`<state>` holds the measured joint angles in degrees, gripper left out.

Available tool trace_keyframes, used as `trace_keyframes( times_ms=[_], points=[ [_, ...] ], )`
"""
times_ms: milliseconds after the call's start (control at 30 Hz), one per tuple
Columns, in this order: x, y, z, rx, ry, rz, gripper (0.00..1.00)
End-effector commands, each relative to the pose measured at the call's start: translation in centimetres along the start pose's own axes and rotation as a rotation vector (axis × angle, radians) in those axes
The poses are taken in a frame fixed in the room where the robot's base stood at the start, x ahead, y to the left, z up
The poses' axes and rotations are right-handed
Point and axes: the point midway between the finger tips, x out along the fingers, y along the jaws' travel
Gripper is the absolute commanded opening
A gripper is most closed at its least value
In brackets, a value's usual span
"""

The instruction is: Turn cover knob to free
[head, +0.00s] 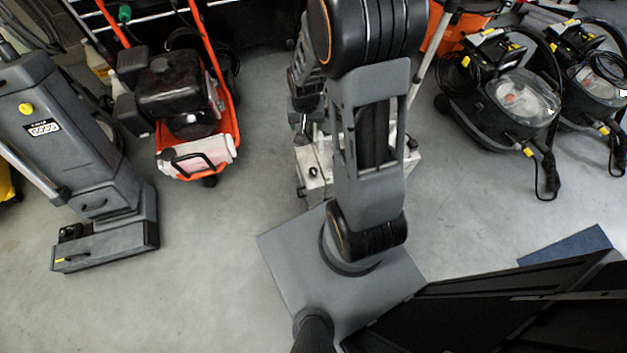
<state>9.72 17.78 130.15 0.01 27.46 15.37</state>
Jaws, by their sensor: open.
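A pale metal box-shaped unit (316,187) stands on the floor, largely hidden behind my upright arm. A small dark round part, possibly the cover knob (313,172), shows on its left side. Another dark part (412,143) shows at its right edge. I cannot tell which is the cover knob or how it is turned. My gripper (311,138) hangs at the unit's back left, partly hidden by my arm. It is open, and its fingertips are hard to make out. I cannot tell whether it touches the unit.
A grey upright floor machine (100,150) stands at left, with an orange-framed engine machine (190,100) beside it. Black vacuum cleaners (505,95) stand at right. A blue mat (565,245) lies at lower right. Bare floor lies left and right of the unit.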

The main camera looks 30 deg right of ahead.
Motion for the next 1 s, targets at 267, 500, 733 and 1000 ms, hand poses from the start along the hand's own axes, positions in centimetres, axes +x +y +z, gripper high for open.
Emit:
trace_keyframes(
  times_ms=[267, 500, 733, 1000],
  points=[
    [14.1, 2.2, 0.4, 0.123, -0.063, 0.022, 0.65],
    [18.1, 2.8, 0.8, 0.155, -0.078, 0.028, 0.65],
    [22.3, 2.9, 1.1, 0.156, -0.078, 0.028, 0.65],
    [27.1, 3.0, 1.5, 0.155, -0.077, 0.028, 0.65]
  ],
)
